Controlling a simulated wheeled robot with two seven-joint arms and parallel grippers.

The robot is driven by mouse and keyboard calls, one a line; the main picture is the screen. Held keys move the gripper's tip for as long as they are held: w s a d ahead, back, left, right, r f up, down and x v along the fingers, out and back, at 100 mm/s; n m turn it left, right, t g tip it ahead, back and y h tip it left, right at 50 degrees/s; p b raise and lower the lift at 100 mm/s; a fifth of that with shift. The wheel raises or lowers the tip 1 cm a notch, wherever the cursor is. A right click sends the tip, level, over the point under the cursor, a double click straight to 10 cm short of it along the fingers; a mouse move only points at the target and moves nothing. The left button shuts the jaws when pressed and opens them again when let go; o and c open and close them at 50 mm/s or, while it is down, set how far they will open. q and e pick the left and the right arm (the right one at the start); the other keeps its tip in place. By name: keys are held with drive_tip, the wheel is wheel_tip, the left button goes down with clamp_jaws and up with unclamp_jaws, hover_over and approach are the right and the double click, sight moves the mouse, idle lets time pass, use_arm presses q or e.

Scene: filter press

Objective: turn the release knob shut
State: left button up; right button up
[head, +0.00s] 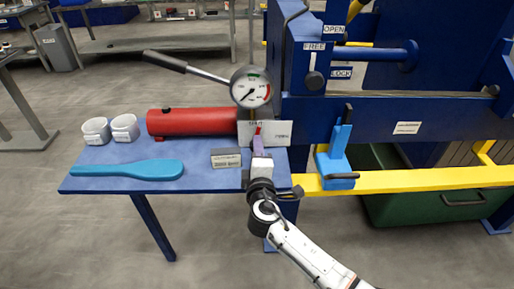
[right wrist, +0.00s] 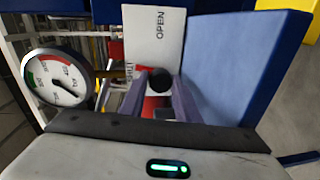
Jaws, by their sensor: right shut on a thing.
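The release knob (right wrist: 160,80) shows in the right wrist view as a dark round end between my two purple fingers, with red just below it. In the head view a small red part (head: 258,130) shows above my fingertips, and the rest is hidden by the gripper. Behind it is a white label plate (head: 278,133), which reads OPEN and SHUT in the right wrist view (right wrist: 153,40). My right gripper (head: 259,147) is shut on the knob. My left gripper is not in view. I cannot tell the knob's exact angle.
A pressure gauge (head: 251,88) stands above the red pump cylinder (head: 195,122) with its black-tipped lever (head: 165,61). White cups (head: 96,131), a blue scraper (head: 128,170) and a grey block (head: 226,158) lie on the blue table (head: 205,181). The blue press frame and yellow rail (head: 410,180) stand right.

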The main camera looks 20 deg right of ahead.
drive_tip(key=shift+n+h, duration=0.3)
drive_tip(key=shift+n, duration=0.9)
drive_tip(key=shift+f, duration=0.1)
drive_tip(key=o, duration=0.8)
drive_tip(key=shift+c, duration=0.2)
drive_tip(key=shift+s, duration=0.1)
drive_tip(key=v, duration=1)
drive_tip(key=shift+a, duration=0.1)
